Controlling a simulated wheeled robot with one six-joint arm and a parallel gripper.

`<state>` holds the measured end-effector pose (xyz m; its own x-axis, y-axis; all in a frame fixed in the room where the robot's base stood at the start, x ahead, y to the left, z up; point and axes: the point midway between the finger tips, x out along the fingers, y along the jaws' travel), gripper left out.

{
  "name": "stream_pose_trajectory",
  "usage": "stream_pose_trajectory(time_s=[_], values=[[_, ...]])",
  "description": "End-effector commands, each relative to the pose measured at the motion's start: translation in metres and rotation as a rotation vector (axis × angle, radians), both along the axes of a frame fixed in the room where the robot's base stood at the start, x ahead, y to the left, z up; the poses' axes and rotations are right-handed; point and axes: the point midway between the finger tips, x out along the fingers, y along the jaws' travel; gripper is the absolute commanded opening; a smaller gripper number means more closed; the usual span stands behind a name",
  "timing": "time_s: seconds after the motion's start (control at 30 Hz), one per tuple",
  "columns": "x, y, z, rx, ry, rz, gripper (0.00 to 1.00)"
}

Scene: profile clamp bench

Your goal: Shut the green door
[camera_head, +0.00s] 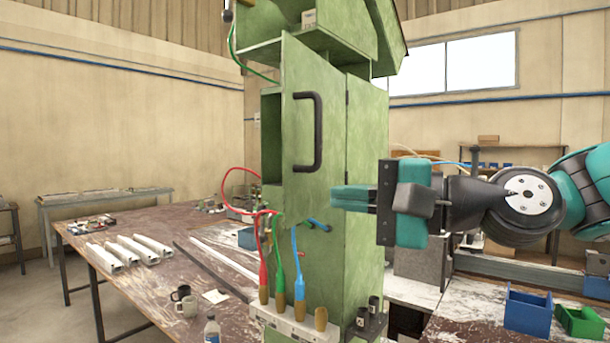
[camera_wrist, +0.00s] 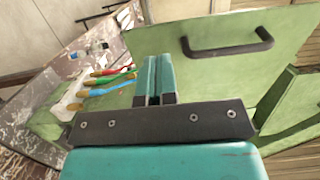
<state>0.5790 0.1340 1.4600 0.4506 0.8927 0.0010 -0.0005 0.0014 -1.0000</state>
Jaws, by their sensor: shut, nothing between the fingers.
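The green door (camera_head: 298,85) stands ajar on the front of a tall green cabinet (camera_head: 367,120). Its hinge side is at the right, and its free left edge stands away from the cabinet, with a dark gap into the inside at the left. A black bar handle (camera_head: 318,132) is on its outer face. The door (camera_wrist: 200,32) and handle (camera_wrist: 230,48) also show in the wrist view, beyond the fingers. My gripper (camera_head: 337,197) is shut and empty, below and right of the handle, before the door's lower part. In the wrist view, its fingers (camera_wrist: 158,65) lie together; contact with the door cannot be told.
Red, green and blue cables with plugs (camera_head: 280,275) hang at the cabinet's lower front. A table (camera_head: 190,270) at the left holds pale profiles (camera_head: 140,246), mugs and a bottle (camera_head: 212,330). Blue (camera_head: 527,312) and green bins stand at the lower right.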

Motion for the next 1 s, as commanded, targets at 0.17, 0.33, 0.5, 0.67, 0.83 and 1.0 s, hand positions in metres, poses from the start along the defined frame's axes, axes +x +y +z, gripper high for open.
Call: stream_pose_trajectory(time_s=[0.17, 0.33, 0.5, 0.67, 0.83, 1.0], values=[[0.015, 0.032, 0.005, 0.0, 0.004, 0.004, 0.0], [0.024, 0.048, 0.003, -0.001, 0.0, 0.001, 0.0], [0.027, 0.053, 0.001, 0.0, -0.001, -0.002, 0.0], [0.027, 0.053, 0.0, 0.0, -0.001, -0.002, 0.0], [0.028, 0.053, 0.0, -0.001, 0.0, -0.004, 0.0], [0.038, 0.048, 0.001, -0.001, 0.001, -0.046, 0.0]])
